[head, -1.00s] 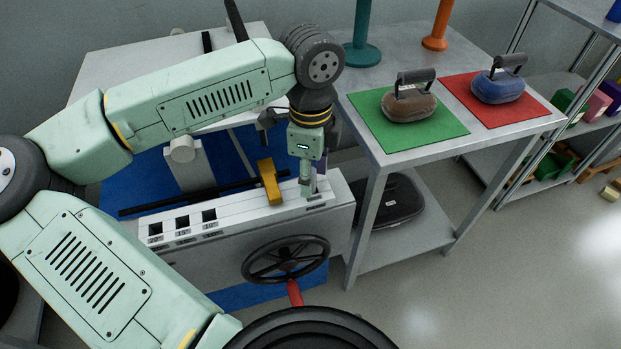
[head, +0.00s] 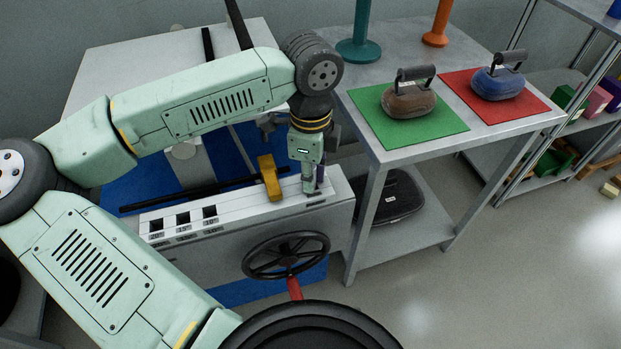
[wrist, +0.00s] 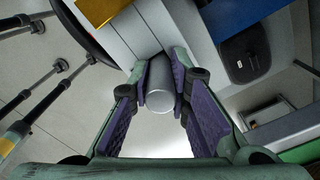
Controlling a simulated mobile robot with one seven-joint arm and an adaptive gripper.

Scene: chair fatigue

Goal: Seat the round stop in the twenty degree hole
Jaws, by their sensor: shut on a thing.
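The round stop (wrist: 160,88) is a silver cylinder between the purple-padded fingers of my gripper (wrist: 161,75) in the wrist view. My gripper (head: 313,187) is shut on it, pointing down at the right end of the white-topped rail (head: 240,204) in the head view. The fingers hide the stop there, and I cannot tell whether its lower end sits in the rail. Square dark holes line the rail's left part. The leftmost hole (head: 156,225) has a small label that appears to read 20; my gripper is well to its right.
A yellow block (head: 269,178) stands on the rail, just left of my gripper. A black handwheel (head: 286,255) is on the rail's front. A grey table (head: 455,145) to the right bears brown (head: 408,100) and blue (head: 498,84) weights with handles.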

